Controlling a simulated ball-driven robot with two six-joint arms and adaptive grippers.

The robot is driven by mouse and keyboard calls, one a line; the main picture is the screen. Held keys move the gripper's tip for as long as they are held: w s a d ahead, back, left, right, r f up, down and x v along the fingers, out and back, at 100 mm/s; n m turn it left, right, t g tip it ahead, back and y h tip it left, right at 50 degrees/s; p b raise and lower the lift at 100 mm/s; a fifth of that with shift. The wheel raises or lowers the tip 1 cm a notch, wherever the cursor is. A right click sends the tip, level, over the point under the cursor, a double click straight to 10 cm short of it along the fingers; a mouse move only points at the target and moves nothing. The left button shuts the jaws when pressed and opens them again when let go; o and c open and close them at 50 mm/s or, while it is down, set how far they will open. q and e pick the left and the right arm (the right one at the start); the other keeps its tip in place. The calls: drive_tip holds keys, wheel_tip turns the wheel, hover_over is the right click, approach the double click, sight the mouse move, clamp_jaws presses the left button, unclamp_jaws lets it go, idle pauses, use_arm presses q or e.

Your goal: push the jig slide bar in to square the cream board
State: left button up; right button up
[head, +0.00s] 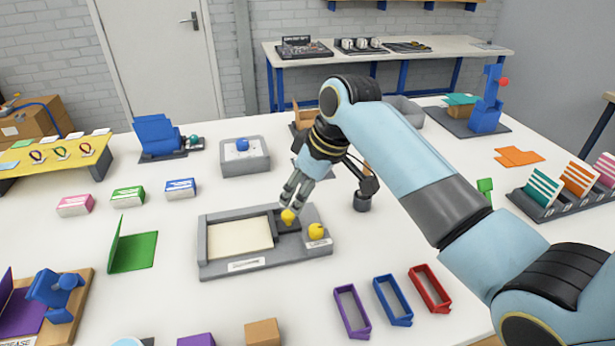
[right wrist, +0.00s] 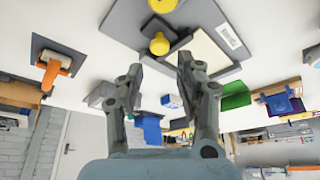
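The grey jig (head: 215,268) lies mid-table with the cream board (head: 240,238) flat in its recess. The dark slide bar (head: 292,227) with a yellow knob (head: 288,216) is at the board's right side. I cannot tell whether bar and board touch. A second yellow knob (head: 316,231) stands at the jig's right end. My right gripper (head: 293,198) points down just above the bar's knob. In the right wrist view its fingers (right wrist: 163,62) are apart and empty, with the bar's knob (right wrist: 159,44) just beyond the tips and the board (right wrist: 206,52) beside it. My left gripper is out of view.
A grey tray with a blue ball (head: 242,145) stands behind the jig. A green angled stand (head: 135,252) is to its left. Purple, blue and red frames (head: 392,300) lie at the front right. White table is clear around the jig.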

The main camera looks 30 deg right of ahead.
drive_tip(key=v, duration=0.5)
drive_tip(key=shift+s+d+r, duration=0.1)
drive_tip(key=shift+s+r, duration=0.05)
drive_tip(key=shift+r, duration=0.15)
drive_tip(key=shift+f, duration=0.1)
